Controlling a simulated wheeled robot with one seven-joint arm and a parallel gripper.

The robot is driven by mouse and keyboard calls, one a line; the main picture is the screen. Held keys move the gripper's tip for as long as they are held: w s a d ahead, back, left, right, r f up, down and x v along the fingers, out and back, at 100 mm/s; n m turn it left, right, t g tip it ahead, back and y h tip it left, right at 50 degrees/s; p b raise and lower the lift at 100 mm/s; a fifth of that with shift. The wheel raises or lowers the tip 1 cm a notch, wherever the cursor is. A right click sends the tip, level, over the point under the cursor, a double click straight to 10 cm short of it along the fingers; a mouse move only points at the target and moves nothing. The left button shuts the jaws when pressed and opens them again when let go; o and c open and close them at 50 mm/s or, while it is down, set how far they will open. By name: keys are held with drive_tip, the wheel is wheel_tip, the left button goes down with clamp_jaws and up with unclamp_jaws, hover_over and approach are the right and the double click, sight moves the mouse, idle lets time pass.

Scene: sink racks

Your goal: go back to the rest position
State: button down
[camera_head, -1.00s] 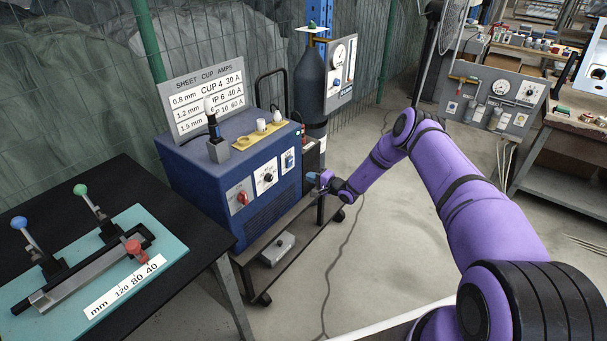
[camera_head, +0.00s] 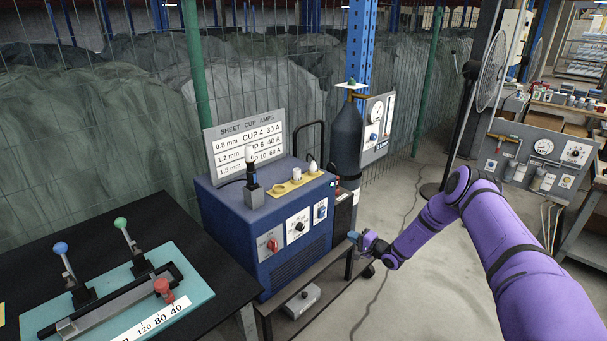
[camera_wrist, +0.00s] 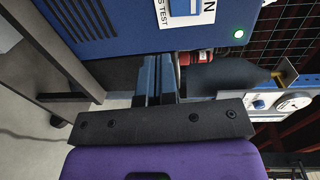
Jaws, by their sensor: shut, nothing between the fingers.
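My gripper (camera_head: 353,242) is at the end of my purple arm, in front of the right front corner of the blue welding machine (camera_head: 290,262). In the wrist view my gripper (camera_wrist: 158,62) shows its two dark blue fingers side by side, shut with nothing between them. The blue machine (camera_wrist: 120,18) fills the top of that view, with a green lamp lit on its panel. I cannot tell the exact gap between the fingertips and the machine.
The machine stands on a cart (camera_head: 335,290) beside a dark gas cylinder (camera_head: 347,130) with a gauge panel (camera_head: 377,128). A black table (camera_head: 190,235) with a teal fixture board (camera_head: 205,290) is at left. Open floor lies right of the cart. A fan (camera_head: 492,70) and a workbench stand further back.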

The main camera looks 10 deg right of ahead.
drive_tip(key=s+a+r+n+g+y, duration=0.1)
drive_tip(key=s+a+r+n+g, duration=0.15)
drive_tip(key=r, duration=0.85)
drive_tip(key=s+a+r+n+g+y, duration=0.1)
drive_tip(key=a+r+n+g, duration=0.25)
drive_tip(key=r, duration=0.65)
drive_tip(key=s+a+r+n+g+y, duration=0.1)
drive_tip(key=s+a+r+n+g, duration=0.15)
drive_tip(key=r, duration=0.85)
drive_tip(key=s+a+r+n+g+h, duration=0.2)
drive_tip(key=s+r+g, duration=0.1)
drive_tip(key=s+r, duration=0.6)
drive_tip(key=s+r+n+h, duration=0.1)
drive_tip(key=s+r+h, duration=0.2)
drive_tip(key=s+r, duration=0.5)
drive_tip(key=s+r+h, duration=0.3)
drive_tip(key=s+r, duration=0.3)
drive_tip(key=s, duration=0.4)
drive_tip(key=s+d+r+t+h, duration=0.1)
drive_tip(key=s+d, duration=0.3)
drive_tip(key=s, duration=0.6)
drive_tip(key=s+d+r+t+h, duration=0.1)
drive_tip(key=s+d+t+h, duration=0.1)
drive_tip(key=s, duration=0.9)
drive_tip(key=shift+d+r+m+h, duration=0.45)
drive_tip(key=shift+d+h, duration=0.4)
drive_tip(key=shift+h, duration=0.25)
